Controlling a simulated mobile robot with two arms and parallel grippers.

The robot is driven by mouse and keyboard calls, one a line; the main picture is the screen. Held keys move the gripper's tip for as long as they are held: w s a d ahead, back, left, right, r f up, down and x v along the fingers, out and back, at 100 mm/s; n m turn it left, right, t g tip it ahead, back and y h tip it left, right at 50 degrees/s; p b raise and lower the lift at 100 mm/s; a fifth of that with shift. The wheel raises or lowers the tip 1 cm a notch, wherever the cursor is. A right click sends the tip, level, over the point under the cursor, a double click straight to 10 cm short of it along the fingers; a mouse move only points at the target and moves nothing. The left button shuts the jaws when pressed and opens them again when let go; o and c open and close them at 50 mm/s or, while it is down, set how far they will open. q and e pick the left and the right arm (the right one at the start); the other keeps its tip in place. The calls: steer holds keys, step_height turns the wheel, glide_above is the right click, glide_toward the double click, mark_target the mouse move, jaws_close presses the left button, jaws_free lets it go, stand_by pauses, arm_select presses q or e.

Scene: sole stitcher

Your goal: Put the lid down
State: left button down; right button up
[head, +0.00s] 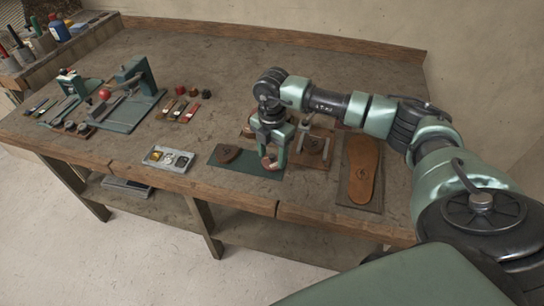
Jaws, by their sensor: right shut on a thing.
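My right gripper (272,158) reaches in from the right and points down over the front of the workbench. It is shut on a small brown piece (268,163), which I take to be the lid; the fingers hide part of it. The piece is at the right end of a dark green mat (245,168). I cannot tell whether it touches the mat. A brown rounded piece (228,154) lies on the mat, left of the gripper. A wooden board with a metal fixture (314,145) stands just right of the gripper, partly hidden behind it. My left gripper is not in view.
A tan shoe sole (362,168) lies on a dark board at the right, close under my arm. A pale tray of small parts (168,158) is left of the mat. A green clamp stand (135,80) and tools stand at the far left. The bench (225,80) is bare in the back middle.

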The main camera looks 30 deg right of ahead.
mark_target(272, 155)
steer(key=shift+f, duration=1.15)
steer(key=o, duration=1.3)
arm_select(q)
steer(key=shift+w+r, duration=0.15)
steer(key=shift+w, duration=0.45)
arm_select(e)
steer(key=shift+r, duration=0.5)
arm_select(q)
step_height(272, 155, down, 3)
steer(key=b, duration=0.3)
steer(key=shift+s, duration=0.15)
arm_select(e)
step_height(272, 155, up, 12)
steer(key=shift+f, duration=0.25)
